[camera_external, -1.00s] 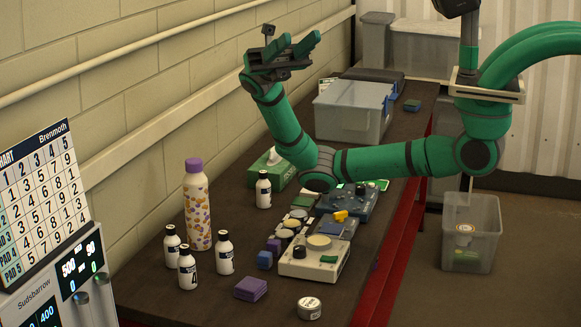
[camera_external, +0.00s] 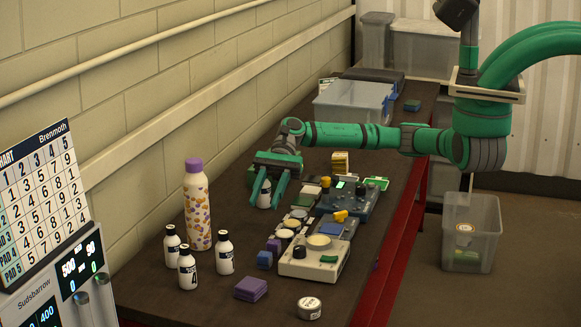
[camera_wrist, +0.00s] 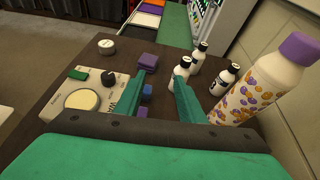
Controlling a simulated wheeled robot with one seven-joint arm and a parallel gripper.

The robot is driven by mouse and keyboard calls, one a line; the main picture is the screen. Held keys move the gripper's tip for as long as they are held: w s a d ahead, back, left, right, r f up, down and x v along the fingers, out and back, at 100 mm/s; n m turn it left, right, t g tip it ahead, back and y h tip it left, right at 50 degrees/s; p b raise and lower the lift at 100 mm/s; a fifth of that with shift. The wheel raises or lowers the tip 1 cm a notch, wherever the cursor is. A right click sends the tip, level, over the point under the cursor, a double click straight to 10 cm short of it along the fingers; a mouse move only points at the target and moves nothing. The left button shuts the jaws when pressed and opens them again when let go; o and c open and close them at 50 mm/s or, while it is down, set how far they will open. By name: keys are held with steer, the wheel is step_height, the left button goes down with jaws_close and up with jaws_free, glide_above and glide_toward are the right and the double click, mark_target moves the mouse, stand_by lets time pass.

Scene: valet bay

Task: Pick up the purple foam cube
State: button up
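The purple foam cube (camera_external: 274,245) stands on the dark bench, beside the blue cube (camera_external: 264,260) and left of the cream device. In the wrist view the purple cube (camera_wrist: 142,112) shows just beside the left finger, with the blue cube (camera_wrist: 147,90) beyond it. My gripper (camera_external: 265,203) is open, its two green fingers apart and angled down, above the bench and further back than the cube. In the wrist view my gripper (camera_wrist: 160,80) holds nothing between its fingers. A purple folded stack (camera_external: 251,289) lies nearer the front.
A black-capped bottle (camera_external: 265,194) shows between my fingers in the external view. Several more small bottles (camera_external: 225,255) and a tall purple-capped bottle (camera_external: 197,210) stand to the left. The cream device (camera_external: 313,262) is to the right, a round tin (camera_external: 309,308) in front. A grey bin (camera_external: 350,105) stands behind.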

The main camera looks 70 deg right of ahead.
steer(key=h, duration=0.1)
glide_toward(274, 241)
steer(key=shift+r+m, duration=0.35)
steer(key=shift+m, duration=0.05)
steer(key=shift+d+f, duration=0.1)
steer(key=shift+f, duration=0.15)
steer(key=x, duration=1)
steer(key=shift+f, duration=0.2)
steer(key=c, duration=0.8)
